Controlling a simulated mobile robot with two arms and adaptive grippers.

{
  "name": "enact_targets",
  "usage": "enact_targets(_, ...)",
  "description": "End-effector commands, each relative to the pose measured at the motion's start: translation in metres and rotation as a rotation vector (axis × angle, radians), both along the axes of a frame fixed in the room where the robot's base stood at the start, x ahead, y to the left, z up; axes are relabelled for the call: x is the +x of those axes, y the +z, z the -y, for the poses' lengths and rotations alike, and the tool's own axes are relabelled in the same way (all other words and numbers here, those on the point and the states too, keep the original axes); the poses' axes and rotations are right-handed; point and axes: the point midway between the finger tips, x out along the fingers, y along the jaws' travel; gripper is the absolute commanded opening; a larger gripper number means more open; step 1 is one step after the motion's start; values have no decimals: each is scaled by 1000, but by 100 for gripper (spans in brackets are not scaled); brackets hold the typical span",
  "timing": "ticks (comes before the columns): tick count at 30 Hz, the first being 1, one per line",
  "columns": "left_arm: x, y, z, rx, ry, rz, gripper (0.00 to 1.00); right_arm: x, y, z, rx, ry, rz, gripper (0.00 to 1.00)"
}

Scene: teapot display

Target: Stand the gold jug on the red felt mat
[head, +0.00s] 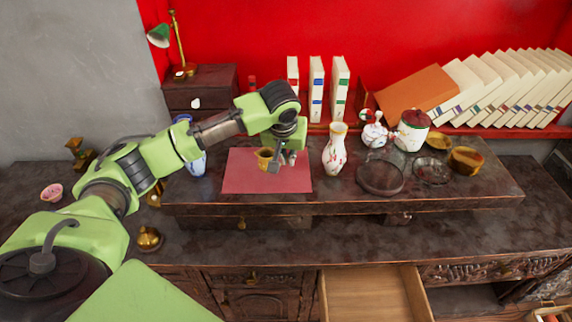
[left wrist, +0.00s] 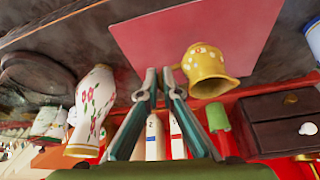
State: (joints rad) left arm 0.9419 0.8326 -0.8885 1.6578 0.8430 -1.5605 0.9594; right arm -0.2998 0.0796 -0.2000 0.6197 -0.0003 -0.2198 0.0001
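The gold jug (head: 264,158) stands upright on the red felt mat (head: 240,180), toward its back middle. In the left wrist view the jug (left wrist: 205,68) shows its flared mouth and flower pattern, with the mat (left wrist: 250,25) under it. My left gripper (head: 282,164) is over the mat, just right of the jug in the head view. In the left wrist view its two fingers (left wrist: 159,82) are a little apart with nothing between them, and the jug is beside them, not held. The jug's handle is hard to make out. My right gripper is not in view.
A flowered white vase (head: 336,150) stands close right of the mat. Further right are a small teapot (head: 374,132), a lidded jar (head: 412,131) and dark dishes (head: 380,178). Books (head: 316,90) and a small drawer chest (head: 200,84) are behind. An open drawer (head: 372,292) sticks out in front.

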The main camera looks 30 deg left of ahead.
Motion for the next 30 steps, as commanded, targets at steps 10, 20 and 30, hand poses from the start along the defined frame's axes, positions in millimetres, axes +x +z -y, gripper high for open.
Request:
enact_targets(10, 8, -36, -10, 2, 0, -2, 0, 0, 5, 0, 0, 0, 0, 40)
enact_targets(20, 8, -45, -10, 0, 0, 1, 0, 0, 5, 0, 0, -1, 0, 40)
enact_targets(30, 8, -48, -9, -1, 0, 0, 22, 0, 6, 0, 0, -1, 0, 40)
